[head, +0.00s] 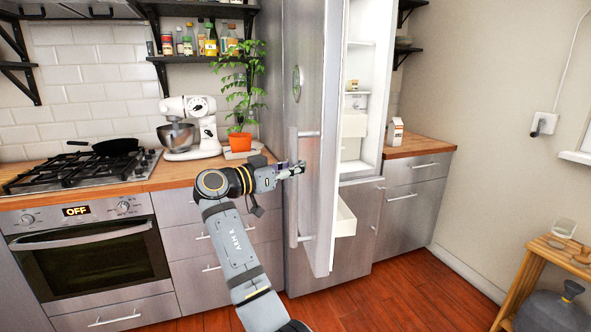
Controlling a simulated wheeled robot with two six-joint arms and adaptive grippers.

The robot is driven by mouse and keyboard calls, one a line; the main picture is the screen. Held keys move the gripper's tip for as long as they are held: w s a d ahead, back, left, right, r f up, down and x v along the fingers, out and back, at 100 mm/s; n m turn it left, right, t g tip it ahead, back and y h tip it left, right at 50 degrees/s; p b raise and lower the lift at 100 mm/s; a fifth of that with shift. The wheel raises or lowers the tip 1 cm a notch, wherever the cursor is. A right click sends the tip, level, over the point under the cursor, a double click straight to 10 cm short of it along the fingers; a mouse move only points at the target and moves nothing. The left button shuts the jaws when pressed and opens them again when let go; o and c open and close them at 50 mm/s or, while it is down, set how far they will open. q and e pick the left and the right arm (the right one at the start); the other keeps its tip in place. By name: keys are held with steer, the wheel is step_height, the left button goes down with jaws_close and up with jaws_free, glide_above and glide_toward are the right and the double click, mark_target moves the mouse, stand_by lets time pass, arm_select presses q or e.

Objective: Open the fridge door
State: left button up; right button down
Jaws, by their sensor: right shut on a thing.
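The steel fridge door (312,90) stands open, its front face turned toward the left. To its right the lit white fridge interior (362,60) shows, with shelves and a few small items. A long vertical bar handle (293,218) runs down the door's front. My right gripper (291,171) is shut on this handle, a little above its middle. The fingertips are small in the picture and partly blend with the steel. My left gripper is out of view.
A counter at left holds a gas stove (75,168), a white stand mixer (190,130) and a potted plant (240,140). A low white bin (345,218) shows behind the door. A wooden stool (535,262) stands at right. The wooden floor (420,295) between is clear.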

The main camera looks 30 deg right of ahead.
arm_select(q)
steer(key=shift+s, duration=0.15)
arm_select(e)
steer(key=shift+a+f, duration=0.1)
steer(key=shift+f, duration=0.1)
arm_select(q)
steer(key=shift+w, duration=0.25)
arm_select(e)
steer(key=c, duration=1.5)
jaws_free()
steer(key=shift+s+r, duration=0.1)
steer(key=shift+c, duration=0.2)
steer(key=o, duration=0.4)
steer(key=shift+s+a+r, duration=0.15)
steer(key=shift+s+r, duration=0.05)
steer(key=shift+c, duration=0.2)
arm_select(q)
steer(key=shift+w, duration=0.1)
arm_select(e)
steer(key=shift+w, duration=0.15)
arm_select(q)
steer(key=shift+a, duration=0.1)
arm_select(e)
steer(key=a, duration=0.7)
steer(key=shift+s+a, duration=0.15)
steer(key=shift+s, duration=0.15)
